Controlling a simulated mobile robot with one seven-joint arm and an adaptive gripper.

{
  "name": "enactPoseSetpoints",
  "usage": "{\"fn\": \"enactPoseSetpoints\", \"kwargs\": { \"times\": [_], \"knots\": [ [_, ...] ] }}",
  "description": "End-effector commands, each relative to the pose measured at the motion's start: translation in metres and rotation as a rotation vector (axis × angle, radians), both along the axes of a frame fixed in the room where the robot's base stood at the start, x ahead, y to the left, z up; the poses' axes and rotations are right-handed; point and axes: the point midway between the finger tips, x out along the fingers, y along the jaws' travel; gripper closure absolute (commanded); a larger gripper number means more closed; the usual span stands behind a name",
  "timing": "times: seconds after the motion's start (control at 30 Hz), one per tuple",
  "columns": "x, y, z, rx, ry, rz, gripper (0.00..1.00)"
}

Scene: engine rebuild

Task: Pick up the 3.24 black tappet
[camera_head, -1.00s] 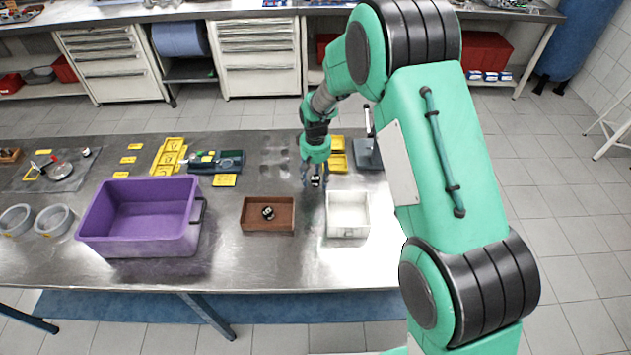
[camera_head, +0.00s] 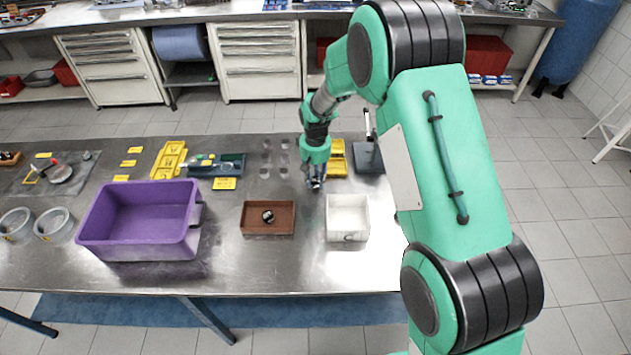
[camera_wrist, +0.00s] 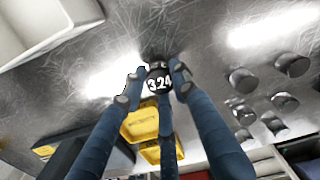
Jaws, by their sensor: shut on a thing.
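The black tappet (camera_wrist: 158,82) is a small dark cylinder with "3.24" in white on the face turned to the wrist camera. My gripper (camera_wrist: 158,84) has blue three-fingered jaws with grey tips, shut around this tappet. One fingertip is on each side of it in the wrist view, and the third finger comes from below in the picture. In the head view my gripper (camera_head: 315,184) points down over the metal table, behind the white tray (camera_head: 347,203). There the tappet is mostly hidden by the fingers. I cannot tell whether it touches the table.
Several more tappets (camera_wrist: 292,64) stand to the right in the wrist view. Yellow bins (camera_head: 337,166) and a dark stand (camera_head: 368,157) are behind my gripper. A brown tray (camera_head: 284,231) holding a small dark part and a purple bin (camera_head: 185,232) are to the left.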

Motion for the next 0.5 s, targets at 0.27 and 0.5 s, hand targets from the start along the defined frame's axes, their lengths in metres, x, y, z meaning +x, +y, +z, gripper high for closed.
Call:
{"fn": "enactPoseSetpoints", "kwargs": {
  "times": [0.27, 0.5],
  "knots": [
    [0.001, 0.000, 0.042, 0.001, -0.004, 0.000, 0.98],
    [0.001, 0.000, 0.075, 0.001, -0.003, 0.000, 0.98]
  ]
}}
